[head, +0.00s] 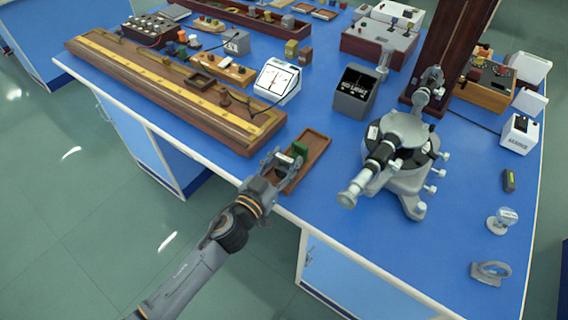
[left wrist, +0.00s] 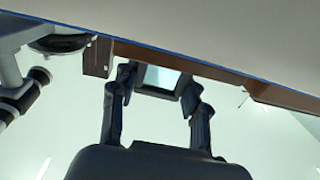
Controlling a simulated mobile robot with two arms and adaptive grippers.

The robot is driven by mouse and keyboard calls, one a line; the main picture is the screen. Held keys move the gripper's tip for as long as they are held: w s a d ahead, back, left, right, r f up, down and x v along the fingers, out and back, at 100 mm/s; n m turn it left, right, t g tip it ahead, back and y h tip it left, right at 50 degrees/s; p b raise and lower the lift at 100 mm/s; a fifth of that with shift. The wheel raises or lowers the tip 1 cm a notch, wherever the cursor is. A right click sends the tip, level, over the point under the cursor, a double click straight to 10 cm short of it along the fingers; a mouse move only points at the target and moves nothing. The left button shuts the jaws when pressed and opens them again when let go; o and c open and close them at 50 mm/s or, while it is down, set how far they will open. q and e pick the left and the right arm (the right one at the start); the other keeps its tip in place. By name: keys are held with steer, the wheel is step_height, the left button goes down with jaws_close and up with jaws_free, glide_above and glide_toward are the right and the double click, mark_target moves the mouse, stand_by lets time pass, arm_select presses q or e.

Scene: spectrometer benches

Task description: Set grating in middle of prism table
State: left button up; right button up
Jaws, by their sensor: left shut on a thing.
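My left gripper (head: 275,162) is at the front edge of the bench, over the near end of a small wooden tray (head: 314,150). It is shut on the grating (left wrist: 160,78), which shows in the left wrist view as a pale square plate with a dark edge between the fingertips. In the head view the fingers mostly hide the grating. The spectrometer (head: 407,125) stands to the right of the gripper. Its dark round prism table (head: 428,147) is partly hidden by the telescope; a dark disc (left wrist: 58,44) shows at the left in the left wrist view. My right gripper is not in view.
A green block (head: 299,149) is in the tray beside the gripper. A long wooden bench with a scale (head: 170,85) lies to the left. A dark-faced box (head: 354,92) stands behind. Blue tabletop is clear between tray and spectrometer.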

mark_target(283, 169)
arm_select(q)
steer(key=shift+f, duration=0.25)
steer(key=shift+f, duration=0.2)
steer(key=o, duration=1.2)
steer(key=b+v, duration=0.1)
steer(key=v, duration=0.2)
steer(key=f+b+v, duration=0.1)
steer(key=v, duration=0.2)
steer(key=shift+f, duration=0.2)
steer(key=v, duration=0.5)
steer(key=b+v, duration=0.1)
steer(key=v, duration=0.2)
steer(key=shift+r, duration=0.3)
